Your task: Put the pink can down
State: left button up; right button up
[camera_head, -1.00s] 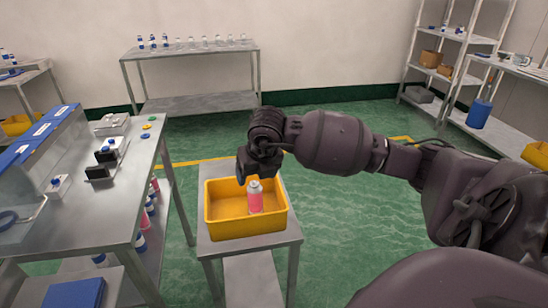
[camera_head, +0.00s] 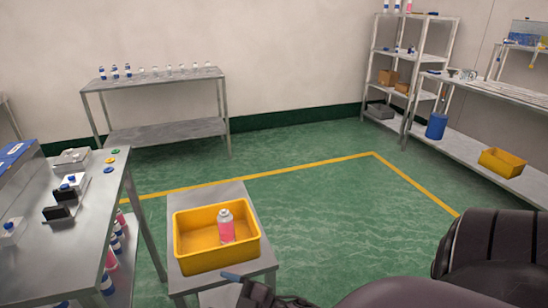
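The pink can (camera_head: 227,230) has a pale grey top and stands upright inside the yellow bin (camera_head: 193,263), right of its middle. The bin sits on a small grey metal table (camera_head: 160,225). No gripper touches the can. A dark gripper part with a grey-blue tip (camera_head: 232,277) shows at the bottom edge, just in front of the bin. It appears to be my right gripper, but most of it is cut off, and its opening is hidden. My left gripper is not seen.
A workbench (camera_head: 95,220) with small devices stands at the left, with bottles on its lower shelf. A back table (camera_head: 150,80) holds several bottles. Shelving (camera_head: 410,60) and another yellow bin (camera_head: 502,163) are at the right. The green floor behind the small table is clear.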

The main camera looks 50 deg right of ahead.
jog(key=s+d+f+m+g+h, duration=0.2)
jog(key=s+f+m+g+h, duration=0.4)
jog(key=s+f+m, duration=0.3)
notch_tip(320, 180, down, 4)
jog(key=s, duration=0.3)
jog(key=shift+r, duration=0.15)
